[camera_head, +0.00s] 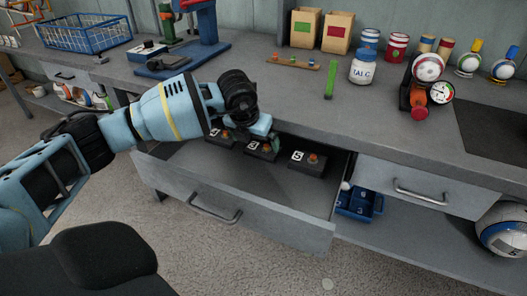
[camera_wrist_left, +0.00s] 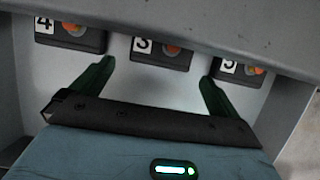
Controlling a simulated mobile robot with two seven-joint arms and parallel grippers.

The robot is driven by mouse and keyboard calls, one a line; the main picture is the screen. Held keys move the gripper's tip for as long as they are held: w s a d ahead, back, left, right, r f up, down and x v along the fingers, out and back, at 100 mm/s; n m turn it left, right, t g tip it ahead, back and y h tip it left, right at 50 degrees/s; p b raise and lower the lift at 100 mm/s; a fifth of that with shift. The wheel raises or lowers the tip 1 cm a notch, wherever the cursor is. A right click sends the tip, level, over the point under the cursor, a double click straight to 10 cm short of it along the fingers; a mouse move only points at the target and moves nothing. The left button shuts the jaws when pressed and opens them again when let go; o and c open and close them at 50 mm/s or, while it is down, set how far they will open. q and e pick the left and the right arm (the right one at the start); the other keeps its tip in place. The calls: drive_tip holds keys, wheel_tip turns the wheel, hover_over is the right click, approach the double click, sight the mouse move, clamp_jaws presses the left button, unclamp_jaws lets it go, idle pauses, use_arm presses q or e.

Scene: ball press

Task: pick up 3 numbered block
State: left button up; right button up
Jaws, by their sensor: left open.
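The 3 numbered block (camera_wrist_left: 160,50) is a dark block with a white number tag and an orange-red knob. It lies in the middle of a row in the open drawer, and shows in the head view (camera_head: 262,149), partly below my gripper. My left gripper (camera_wrist_left: 158,72) is open and empty. In the wrist view its two dark green fingers point toward the block, one on each side, apart from it. In the head view the left gripper (camera_head: 258,128) is over the row. My right gripper is not in view.
A block marked 4 (camera_wrist_left: 70,35) lies left of it; another, apparently marked 5 (camera_wrist_left: 240,72), lies right, also seen in the head view (camera_head: 307,161). The open drawer (camera_head: 270,228) has side walls, and the counter edge overhangs its back. The drawer floor in front is clear.

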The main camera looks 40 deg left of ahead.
sight(260, 152)
use_arm(q)
drive_tip(key=shift+b+x, duration=0.65)
drive_tip(key=shift+x, duration=2)
drive_tip(key=shift+d, duration=0.15)
drive_tip(key=c, duration=0.7)
